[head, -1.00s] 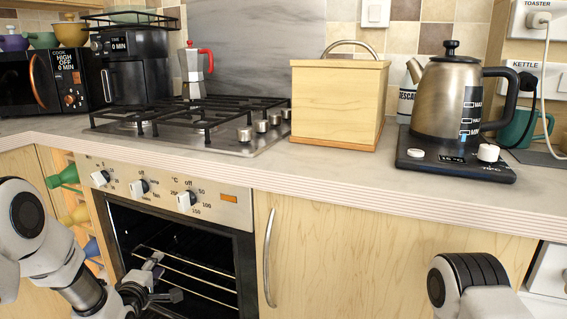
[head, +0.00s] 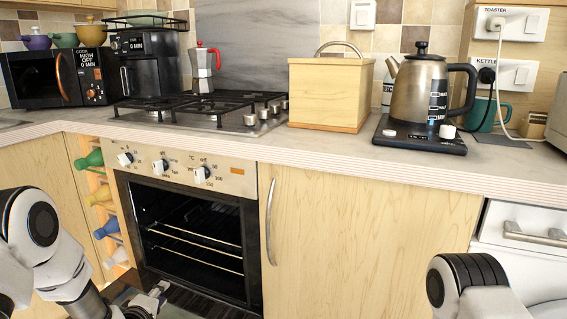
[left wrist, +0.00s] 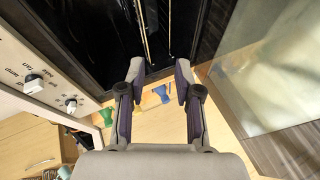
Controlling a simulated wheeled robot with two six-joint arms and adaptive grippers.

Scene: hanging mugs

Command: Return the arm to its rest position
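My left gripper (head: 150,299) is low in the head view, in front of the oven (head: 200,240), with its tips near the lower picture edge. The left wrist view shows the gripper (left wrist: 160,72) with its two fingers apart and nothing between them. Its fingers point toward the dark oven interior (left wrist: 160,25). My left arm (head: 50,240) comes in at the lower left. Only a link of my right arm (head: 470,285) shows at the lower right; the right gripper is out of view.
A glass panel (left wrist: 265,70), seemingly the lowered oven door, lies to the right in the left wrist view. Coloured bottles (head: 102,193) sit in a rack left of the oven. The counter (head: 330,150) holds a wooden box (head: 325,92), kettle (head: 418,90) and teal mug (head: 487,114).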

